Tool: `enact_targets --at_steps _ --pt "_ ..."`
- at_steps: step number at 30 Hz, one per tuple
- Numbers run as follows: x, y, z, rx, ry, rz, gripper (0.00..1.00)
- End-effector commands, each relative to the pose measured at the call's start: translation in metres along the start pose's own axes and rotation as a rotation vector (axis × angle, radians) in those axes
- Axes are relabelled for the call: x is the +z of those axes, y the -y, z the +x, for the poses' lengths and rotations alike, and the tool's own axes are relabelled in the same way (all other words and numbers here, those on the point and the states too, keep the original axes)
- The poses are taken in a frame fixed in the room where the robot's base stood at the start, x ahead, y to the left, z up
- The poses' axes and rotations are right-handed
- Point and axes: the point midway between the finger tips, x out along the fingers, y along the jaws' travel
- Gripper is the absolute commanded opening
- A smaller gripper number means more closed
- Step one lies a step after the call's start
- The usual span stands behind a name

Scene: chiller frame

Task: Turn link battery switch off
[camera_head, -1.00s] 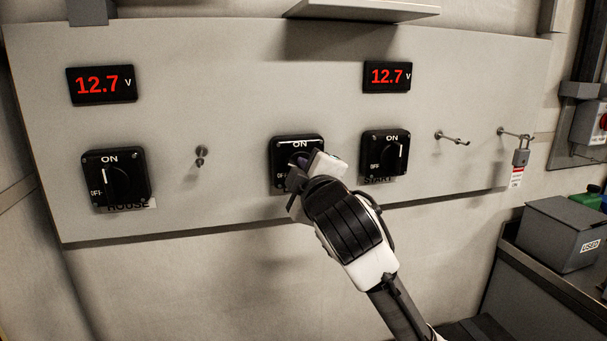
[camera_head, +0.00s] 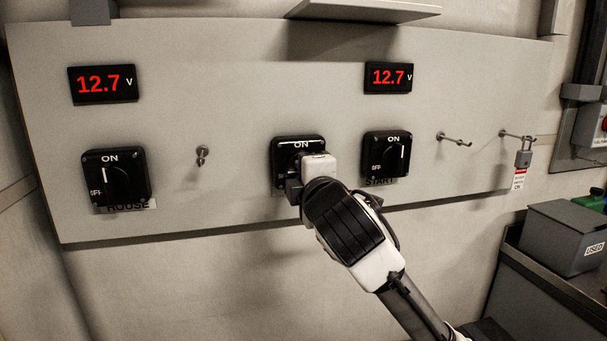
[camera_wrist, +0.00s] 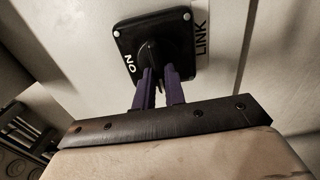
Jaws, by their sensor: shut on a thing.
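The link battery switch (camera_head: 285,150) is a black square plate with a rotary knob, mid-panel between the HOUSE and START switches. Its ON mark shows at the top; my gripper hides most of the knob and the OFF mark. In the wrist view the switch (camera_wrist: 178,30) shows its ON and LINK labels. My gripper (camera_wrist: 157,75) has its purple fingers shut on the knob (camera_wrist: 149,52). In the head view my gripper (camera_head: 300,175) covers the lower right of the switch. I cannot clearly tell which mark the knob points to.
The HOUSE switch (camera_head: 116,178) is at the left and the START switch (camera_head: 386,157) close at the right, both pointers upright toward ON. Two displays (camera_head: 102,84) (camera_head: 389,77) read 12.7 V. Pegs (camera_head: 202,155) stick out of the panel; a padlock (camera_head: 523,157) hangs far right. A grey box (camera_head: 565,235) stands lower right.

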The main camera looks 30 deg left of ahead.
Motion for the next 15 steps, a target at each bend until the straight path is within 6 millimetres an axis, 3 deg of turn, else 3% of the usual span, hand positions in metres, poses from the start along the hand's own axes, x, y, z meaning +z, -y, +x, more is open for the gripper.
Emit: enact_targets --at_steps 8,9,13,15 --pt "-0.0007 0.0007 -0.0001 -0.002 -0.001 -0.003 0.00" --pt "-0.0008 0.0008 -0.0001 -0.002 -0.001 -0.003 0.16" --pt "-0.0006 0.0006 -0.0001 -0.001 -0.001 -0.002 0.33" --pt "-0.0005 0.0005 -0.0001 -0.001 -0.001 -0.001 0.34"
